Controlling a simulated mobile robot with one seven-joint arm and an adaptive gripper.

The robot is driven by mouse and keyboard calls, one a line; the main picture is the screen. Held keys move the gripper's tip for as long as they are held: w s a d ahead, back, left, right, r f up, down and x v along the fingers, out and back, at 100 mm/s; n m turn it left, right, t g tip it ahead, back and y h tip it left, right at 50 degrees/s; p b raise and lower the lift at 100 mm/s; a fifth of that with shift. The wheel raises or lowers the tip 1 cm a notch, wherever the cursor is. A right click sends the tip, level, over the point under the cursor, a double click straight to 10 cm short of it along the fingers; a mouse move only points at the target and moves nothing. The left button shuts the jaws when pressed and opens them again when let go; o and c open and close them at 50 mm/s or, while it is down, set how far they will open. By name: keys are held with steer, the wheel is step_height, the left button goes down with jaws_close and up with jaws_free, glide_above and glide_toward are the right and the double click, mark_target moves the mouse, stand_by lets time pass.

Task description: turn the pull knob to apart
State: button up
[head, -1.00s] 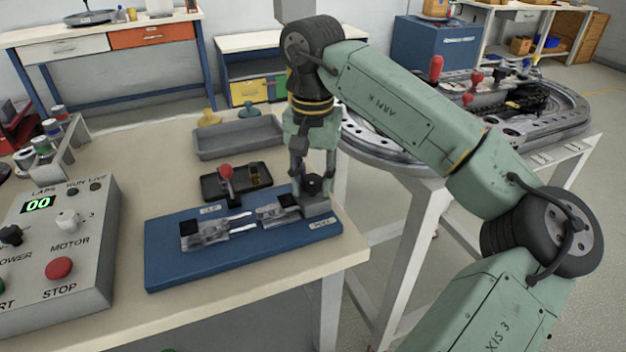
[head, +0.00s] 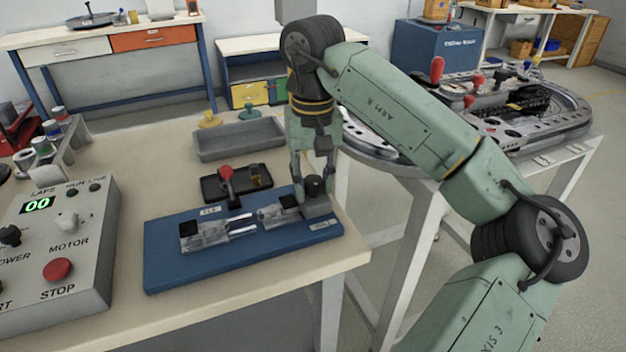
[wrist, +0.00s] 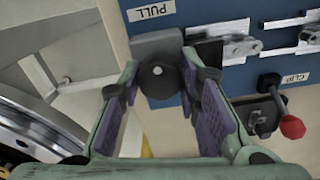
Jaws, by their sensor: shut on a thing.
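The pull knob (head: 314,188) is a dark round knob on a grey block (head: 318,208) at the right end of the blue board (head: 200,265). In the wrist view the knob (wrist: 160,84) shows its round top with a small pale dot. My gripper (head: 313,180) points down over it and is shut on it. In the wrist view my gripper's (wrist: 160,76) two purple-padded fingers stand on either side of the knob. The PULL label (wrist: 152,10) lies beside the block.
A grey bin (head: 240,140) stands farther back. The control box (head: 70,235) is at left. The oval track table (head: 530,130) is at right.

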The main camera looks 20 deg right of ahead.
mark_target(313, 179)
steer(key=o, duration=1.1)
steer(key=shift+o, duration=0.2)
steer(key=shift+r, duration=0.1)
step_height(313, 179, up, 12)
stand_by(0.3)
